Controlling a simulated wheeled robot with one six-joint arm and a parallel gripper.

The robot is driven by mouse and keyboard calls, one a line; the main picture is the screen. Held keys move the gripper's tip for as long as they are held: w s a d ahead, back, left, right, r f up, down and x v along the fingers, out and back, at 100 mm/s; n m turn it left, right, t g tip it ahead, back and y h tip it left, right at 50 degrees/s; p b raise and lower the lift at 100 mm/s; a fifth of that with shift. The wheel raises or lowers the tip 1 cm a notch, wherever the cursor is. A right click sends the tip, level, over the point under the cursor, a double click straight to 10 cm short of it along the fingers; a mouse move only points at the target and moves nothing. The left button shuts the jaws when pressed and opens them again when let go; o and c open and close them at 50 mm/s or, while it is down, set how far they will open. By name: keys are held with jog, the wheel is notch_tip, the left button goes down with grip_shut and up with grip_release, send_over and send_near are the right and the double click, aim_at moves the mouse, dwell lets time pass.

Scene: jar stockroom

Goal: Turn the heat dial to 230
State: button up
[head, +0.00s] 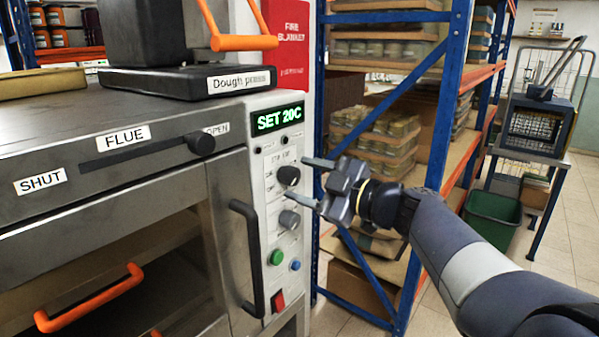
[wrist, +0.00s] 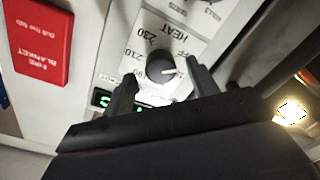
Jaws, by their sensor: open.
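The heat dial (wrist: 162,66) is a round dark knob on a white plate lettered HEAT, 230, 210 and OFF in the wrist view. Its pale mark points to the right of that picture, on the OFF side and away from 230. In the head view the dial (head: 289,176) is the upper knob on the oven's control panel. The green display (head: 278,120) above it reads SET 20C. My gripper (head: 304,180) is open, its fingertips on either side of the dial. In the wrist view the fingers (wrist: 162,90) flank the knob; contact cannot be told.
A second knob (head: 289,219), a green button (head: 277,257), a blue button (head: 295,265) and a red switch (head: 279,300) sit below. The black door handle (head: 246,258) stands out to their left. A blue-framed shelf (head: 440,110) stands close on the right.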

jog(key=shift+x, duration=0.8)
jog(key=shift+c, duration=0.3)
jog(key=c, duration=0.9)
